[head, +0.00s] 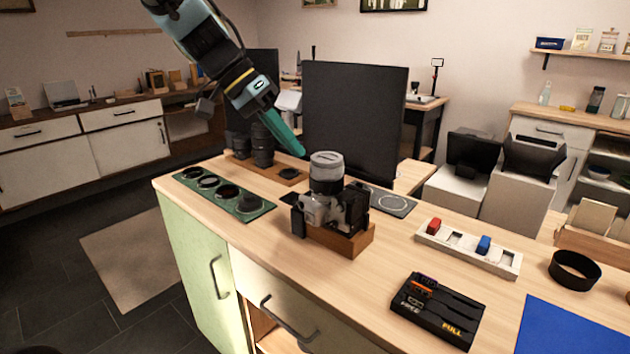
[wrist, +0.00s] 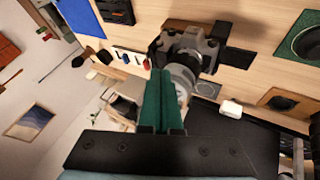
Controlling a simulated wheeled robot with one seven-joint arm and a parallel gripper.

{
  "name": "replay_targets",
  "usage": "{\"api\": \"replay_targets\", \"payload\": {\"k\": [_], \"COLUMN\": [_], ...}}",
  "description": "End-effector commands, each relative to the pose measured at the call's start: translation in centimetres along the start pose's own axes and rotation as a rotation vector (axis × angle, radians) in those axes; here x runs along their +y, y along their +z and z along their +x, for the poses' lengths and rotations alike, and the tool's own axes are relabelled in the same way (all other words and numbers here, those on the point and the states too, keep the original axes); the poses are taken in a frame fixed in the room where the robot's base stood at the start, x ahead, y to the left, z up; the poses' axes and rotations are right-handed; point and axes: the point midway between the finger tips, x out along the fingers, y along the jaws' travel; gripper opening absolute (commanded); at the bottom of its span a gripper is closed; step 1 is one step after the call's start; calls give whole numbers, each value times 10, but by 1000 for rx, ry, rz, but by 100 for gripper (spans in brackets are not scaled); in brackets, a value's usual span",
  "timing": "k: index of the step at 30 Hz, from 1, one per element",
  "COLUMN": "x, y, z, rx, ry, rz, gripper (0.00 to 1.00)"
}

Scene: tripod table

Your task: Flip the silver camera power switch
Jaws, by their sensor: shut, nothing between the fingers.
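The silver camera (head: 318,208) stands on a wooden block (head: 360,243) near the middle of the counter, with its large silver lens (head: 326,172) pointing up. In the wrist view the camera (wrist: 187,44) is just beyond my fingertips, with its lens (wrist: 181,75) beside them. The power switch is too small to tell in either view. My gripper (head: 301,152) is shut and empty, reaching down from the upper left, with its tips near the top of the lens. In the wrist view the green fingers (wrist: 160,74) lie together; whether they touch the lens cannot be told.
A dark monitor (head: 355,110) stands behind the camera. A green tray with round pieces (head: 262,208) lies to the left, and black lenses (head: 262,146) stand behind it. A white tray (head: 465,252), a black battery case (head: 437,308) and a black ring (head: 575,268) lie to the right.

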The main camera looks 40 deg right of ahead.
Motion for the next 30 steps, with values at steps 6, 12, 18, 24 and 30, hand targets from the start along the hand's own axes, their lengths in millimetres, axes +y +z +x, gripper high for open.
{"api": "replay_targets", "payload": {"k": [6,12,18,24,30], "x": [0,1,0,-1,-1], "y": [0,1,1,1,1], "z": [6,36,72,94,100], "rx": [-1,-4,-4,-2,0], "ry": [0,2,1,-1,-3], "rz": [-2,-4,-4,-3,-3], "gripper": [0,0,0,0,0]}}
